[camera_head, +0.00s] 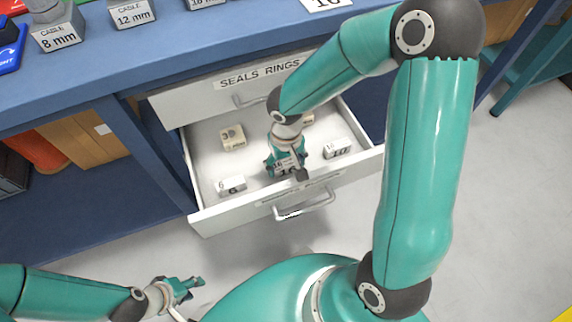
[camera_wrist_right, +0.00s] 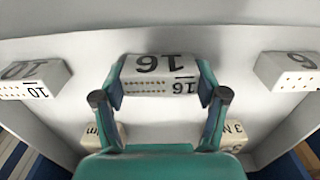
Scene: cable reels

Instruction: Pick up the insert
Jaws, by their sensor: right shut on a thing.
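My right gripper (camera_head: 285,163) reaches down into an open white drawer (camera_head: 205,158). It is shut on a white insert marked 16 (camera_wrist_right: 152,68), with one finger on each side of it in the right wrist view (camera_wrist_right: 160,96). In the head view the gripper partly covers this insert. Whether it is clear of the drawer floor I cannot tell. My left gripper (camera_head: 186,288) is low at the left, outside the drawer and away from the inserts; its finger opening is unclear.
Other inserts lie in the drawer: one marked 6 (camera_head: 231,185), one marked 10 (camera_head: 337,149), a beige one (camera_head: 232,137) and one partly hidden behind my gripper. A closed-looking drawer front labelled SEALS RINGS (camera_head: 215,93) is above. The blue bench (camera_head: 180,50) holds labelled cable blocks.

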